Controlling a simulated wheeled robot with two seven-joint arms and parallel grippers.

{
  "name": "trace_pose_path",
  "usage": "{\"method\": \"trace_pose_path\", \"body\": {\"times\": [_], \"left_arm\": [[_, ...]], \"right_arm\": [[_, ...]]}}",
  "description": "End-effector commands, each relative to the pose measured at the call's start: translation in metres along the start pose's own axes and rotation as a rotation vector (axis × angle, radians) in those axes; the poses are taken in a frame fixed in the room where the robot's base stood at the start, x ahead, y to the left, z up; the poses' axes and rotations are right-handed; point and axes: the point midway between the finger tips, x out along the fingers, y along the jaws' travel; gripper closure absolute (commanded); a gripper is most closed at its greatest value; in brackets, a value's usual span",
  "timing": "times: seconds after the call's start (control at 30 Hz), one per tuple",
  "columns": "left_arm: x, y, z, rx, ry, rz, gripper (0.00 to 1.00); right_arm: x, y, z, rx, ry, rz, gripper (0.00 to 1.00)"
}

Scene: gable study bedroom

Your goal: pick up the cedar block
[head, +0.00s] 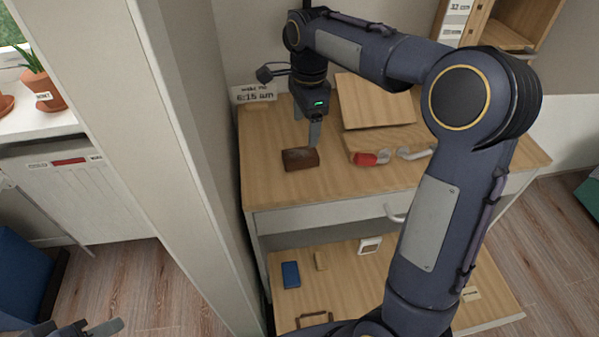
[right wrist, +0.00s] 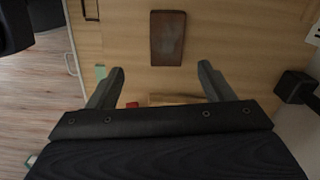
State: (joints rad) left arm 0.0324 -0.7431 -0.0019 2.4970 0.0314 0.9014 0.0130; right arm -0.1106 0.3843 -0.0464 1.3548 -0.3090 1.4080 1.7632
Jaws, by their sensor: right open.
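The cedar block (head: 300,158), a dark reddish-brown block, lies flat on the wooden top of the cabinet (head: 262,187), near its left side. My right gripper (head: 314,142) points down just above and behind it, in front of the sign. The right wrist view shows the block (right wrist: 167,38) whole, beyond the two spread fingers (right wrist: 161,69), with nothing between them. The block is apart from the fingers. Part of my left gripper (head: 92,328) shows at the bottom left corner of the head view, far from the block; its opening is unclear.
A sloped wooden board (head: 375,103) stands right of the gripper, with a red item (head: 366,159) and a pale item (head: 415,153) before it. A time sign (head: 254,93) stands behind. A wall edge (head: 190,150) rises left of the cabinet. A lower shelf holds a blue item (head: 290,274).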

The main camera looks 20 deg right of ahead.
Motion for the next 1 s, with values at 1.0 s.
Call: {"method": "trace_pose_path", "body": {"times": [1.0], "left_arm": [[0.028, -0.013, 0.014, 0.000, 0.000, 0.000, 0.64]], "right_arm": [[0.095, -0.011, -0.002, 0.109, 0.031, 0.020, 0.25]]}}
